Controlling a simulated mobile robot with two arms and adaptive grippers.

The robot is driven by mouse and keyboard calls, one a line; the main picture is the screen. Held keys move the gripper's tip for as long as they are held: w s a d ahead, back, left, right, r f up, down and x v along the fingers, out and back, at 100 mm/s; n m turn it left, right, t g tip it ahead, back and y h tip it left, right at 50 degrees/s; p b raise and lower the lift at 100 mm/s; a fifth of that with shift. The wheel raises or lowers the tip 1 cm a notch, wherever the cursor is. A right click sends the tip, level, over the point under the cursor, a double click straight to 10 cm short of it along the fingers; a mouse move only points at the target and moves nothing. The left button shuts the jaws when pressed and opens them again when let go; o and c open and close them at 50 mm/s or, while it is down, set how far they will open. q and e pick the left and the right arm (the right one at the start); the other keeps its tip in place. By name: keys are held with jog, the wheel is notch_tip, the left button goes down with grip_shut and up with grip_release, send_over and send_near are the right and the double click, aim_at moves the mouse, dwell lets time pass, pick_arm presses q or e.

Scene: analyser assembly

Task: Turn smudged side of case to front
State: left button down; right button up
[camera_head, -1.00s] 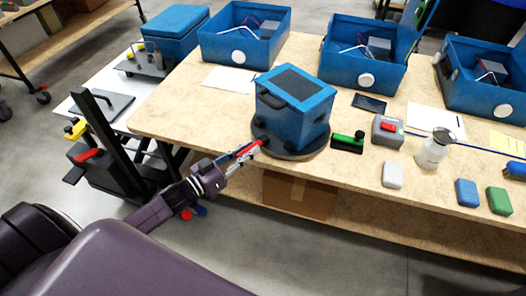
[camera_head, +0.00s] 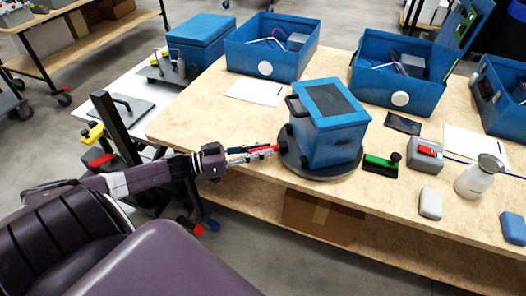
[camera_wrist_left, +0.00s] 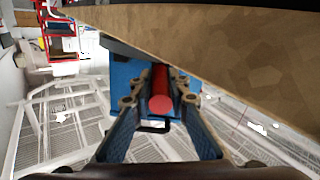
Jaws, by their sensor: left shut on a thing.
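The blue case (camera_head: 330,137), with a dark panel on its lid and a dark handle on its left side, stands upright on a dark round turntable (camera_head: 344,176) at the table's front edge. I cannot clearly make out a smudge on the faces in view. My left gripper (camera_head: 272,151) is at the turntable's left side, shut on a red handle (camera_head: 283,147). In the left wrist view the red handle (camera_wrist_left: 161,103) lies between the two fingers, with part of the blue case (camera_wrist_left: 122,75) behind. My right gripper is not in view.
Open blue cases (camera_head: 272,65) with wires inside stand along the back. A black stand (camera_head: 122,130) is left of the table (camera_head: 195,122).

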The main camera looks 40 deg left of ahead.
pick_arm(q)
jog(key=shift+d, duration=0.1)
jog(key=c, duration=1.8)
grip_release()
jog(key=shift+c, duration=0.2)
jog(key=v, duration=1.2)
